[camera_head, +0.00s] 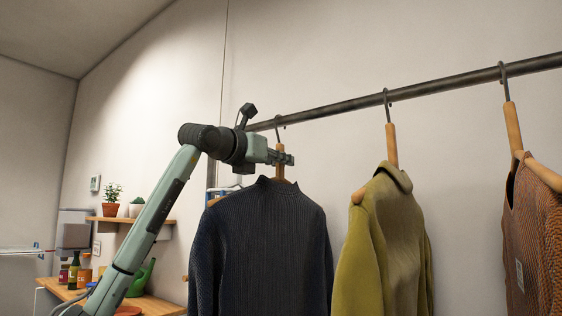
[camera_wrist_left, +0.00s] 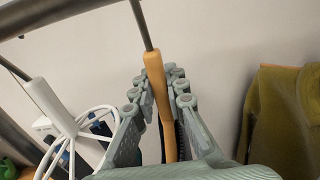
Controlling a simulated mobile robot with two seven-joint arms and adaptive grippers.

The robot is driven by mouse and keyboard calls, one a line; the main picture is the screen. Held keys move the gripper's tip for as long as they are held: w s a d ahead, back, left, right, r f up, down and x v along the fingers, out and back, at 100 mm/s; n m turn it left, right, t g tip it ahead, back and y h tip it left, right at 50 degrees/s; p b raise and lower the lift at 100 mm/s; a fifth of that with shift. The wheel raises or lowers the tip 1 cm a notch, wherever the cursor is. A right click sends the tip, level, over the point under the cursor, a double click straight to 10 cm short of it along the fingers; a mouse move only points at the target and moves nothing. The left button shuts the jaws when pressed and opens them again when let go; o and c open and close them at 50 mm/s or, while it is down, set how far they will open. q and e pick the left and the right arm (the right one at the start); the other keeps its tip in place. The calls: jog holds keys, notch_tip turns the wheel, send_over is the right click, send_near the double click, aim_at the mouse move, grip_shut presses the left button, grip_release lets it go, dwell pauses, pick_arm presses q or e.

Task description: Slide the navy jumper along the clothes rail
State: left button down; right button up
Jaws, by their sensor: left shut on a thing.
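The navy jumper (camera_head: 262,245) hangs on a wooden hanger from the dark clothes rail (camera_head: 420,84). My left gripper (camera_head: 285,159) is at the hanger's wooden neck, just above the jumper's collar. In the left wrist view the fingers (camera_wrist_left: 160,98) are shut around the orange-brown hanger neck (camera_wrist_left: 154,70). The hanger's metal hook (camera_wrist_left: 142,25) runs up towards the rail in that view. The jumper is mostly hidden in the wrist view. My right gripper is not in view.
An olive-yellow garment (camera_head: 382,235) hangs to the right of the jumper, with a gap between them. A rust-brown knitted garment (camera_head: 535,235) hangs further right. A shelf (camera_head: 150,220) with potted plants is at the left. A white hanger (camera_wrist_left: 45,98) shows in the wrist view.

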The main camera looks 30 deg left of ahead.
pick_arm(q)
jog(key=shift+r+p, duration=0.3)
jog(key=shift+d, duration=0.15)
jog(key=d, duration=0.6)
jog(key=shift+s, duration=0.25)
jog(key=shift+f+b, duration=0.25)
jog(key=shift+b, duration=0.05)
dwell(1.0)
jog(key=c, duration=1.5)
grip_release()
jog(key=shift+o, duration=0.2)
jog(key=shift+f, duration=0.1)
